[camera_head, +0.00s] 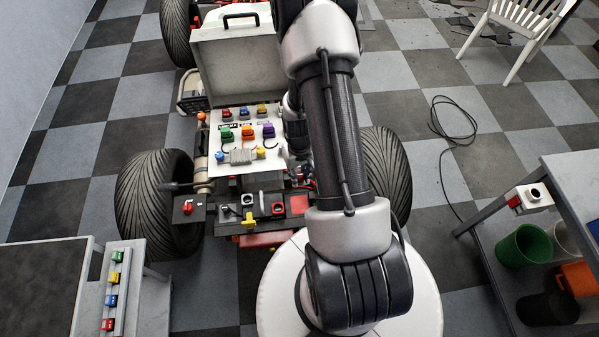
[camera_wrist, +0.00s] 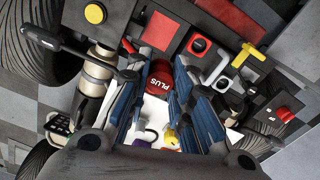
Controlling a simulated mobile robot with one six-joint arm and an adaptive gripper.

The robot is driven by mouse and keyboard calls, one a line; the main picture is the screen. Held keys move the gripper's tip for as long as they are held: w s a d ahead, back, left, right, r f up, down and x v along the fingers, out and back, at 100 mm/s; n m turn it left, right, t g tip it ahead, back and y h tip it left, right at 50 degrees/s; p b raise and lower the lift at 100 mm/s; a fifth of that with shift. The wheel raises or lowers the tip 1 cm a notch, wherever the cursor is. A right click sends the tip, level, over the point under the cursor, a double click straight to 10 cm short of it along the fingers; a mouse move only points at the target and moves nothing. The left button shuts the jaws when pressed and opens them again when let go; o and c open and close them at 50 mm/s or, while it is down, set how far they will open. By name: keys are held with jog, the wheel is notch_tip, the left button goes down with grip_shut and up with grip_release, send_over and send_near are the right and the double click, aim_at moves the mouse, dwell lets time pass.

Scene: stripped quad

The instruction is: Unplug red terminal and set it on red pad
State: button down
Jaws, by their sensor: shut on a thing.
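The red terminal (camera_wrist: 160,76), a rounded red cap marked "PLUS", sits between the blue-sided fingers of my gripper (camera_wrist: 158,86) in the wrist view. The gripper is shut on it. The red pad (camera_wrist: 157,34) is a flat red square on a dark tray, just above the terminal in the wrist view. The pad also shows in the head view (camera_head: 298,204), left of my arm. My arm hides most of the gripper and the held terminal in the head view. I cannot tell whether the terminal touches anything beneath it.
Beside the pad is a square socket with a red surround (camera_wrist: 200,45), then a yellow lever (camera_wrist: 247,55) and a red knob (camera_head: 187,208). A white panel (camera_head: 268,165) with coloured connectors lies behind. Quad wheels (camera_head: 155,200) flank the frame. A bench (camera_head: 45,275) stands at left.

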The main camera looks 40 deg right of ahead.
notch_tip(320, 180, down, 13)
jog(key=b, duration=0.9)
jog(key=shift+r+b, duration=0.2)
jog(key=shift+b, duration=0.15)
jog(key=shift+f+b, duration=0.9)
jog(key=shift+f, duration=0.25)
jog(key=shift+f+b, duration=0.5)
jog(key=shift+f, duration=0.35)
jog(key=shift+f, duration=0.5)
jog(key=c, duration=1.3)
grip_release()
jog(key=shift+c, duration=0.2)
